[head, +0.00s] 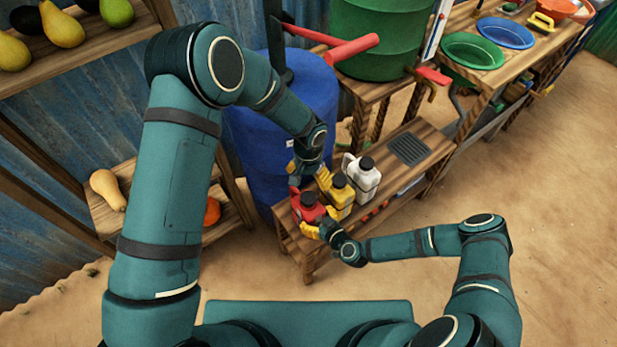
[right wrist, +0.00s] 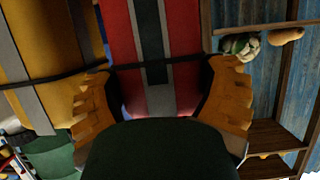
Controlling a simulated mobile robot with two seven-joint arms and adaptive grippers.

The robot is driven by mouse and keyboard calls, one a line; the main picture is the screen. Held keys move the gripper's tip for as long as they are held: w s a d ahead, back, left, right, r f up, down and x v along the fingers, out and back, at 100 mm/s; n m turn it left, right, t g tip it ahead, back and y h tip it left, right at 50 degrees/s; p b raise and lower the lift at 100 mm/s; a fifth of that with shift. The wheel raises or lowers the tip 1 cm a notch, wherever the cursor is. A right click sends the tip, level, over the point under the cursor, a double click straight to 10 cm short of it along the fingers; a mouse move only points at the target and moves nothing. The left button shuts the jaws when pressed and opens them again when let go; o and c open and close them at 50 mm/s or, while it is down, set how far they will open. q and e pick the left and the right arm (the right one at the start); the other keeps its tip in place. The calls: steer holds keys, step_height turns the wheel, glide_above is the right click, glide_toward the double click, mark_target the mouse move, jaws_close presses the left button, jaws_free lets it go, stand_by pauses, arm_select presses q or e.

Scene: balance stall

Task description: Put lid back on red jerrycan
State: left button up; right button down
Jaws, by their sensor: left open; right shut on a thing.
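The red jerrycan (head: 309,213) stands upright at the near left end of the low wooden bench. A dark lid (head: 308,198) shows at its top; I cannot tell whether it is fully seated. My right gripper (head: 318,229) is shut on the red jerrycan's near side. In the right wrist view its orange fingers (right wrist: 160,75) lie on both sides of the red body (right wrist: 184,50) with its grey and black stripe. My left gripper (head: 310,178) is open just behind and above the red jerrycan, close to the yellow jerrycan (head: 341,194).
A white jerrycan (head: 364,180) with a black lid stands beyond the yellow one on the bench (head: 425,151). A dark slatted panel (head: 408,149) lies on the bench's far end. A blue barrel (head: 255,135) stands close behind. The sandy floor (head: 540,180) at right is open.

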jaws_free()
steer(key=v, duration=1.2)
steer(key=shift+f, duration=0.1)
arm_select(q)
steer(key=s+a+f+n+t+h, duration=0.1)
steer(key=s+a+n, duration=0.3)
steer(key=s, duration=0.4)
steer(key=s+a+n+h, duration=0.2)
steer(key=s+a+n, duration=0.2)
steer(key=s, duration=0.5)
steer(key=shift+s+a+f+t+h, duration=0.15)
steer(key=shift+a+f+t+h, duration=0.25)
steer(key=shift+a, duration=0.65)
arm_select(e)
steer(key=s+d+r+m+g+h, duration=0.1)
steer(key=s+r+m+g+h, duration=0.3)
steer(key=r+m+g, duration=0.5)
step_height(320, 180, up, 4)
steer(key=shift+s+r, duration=0.15)
steer(key=shift+s, duration=0.35)
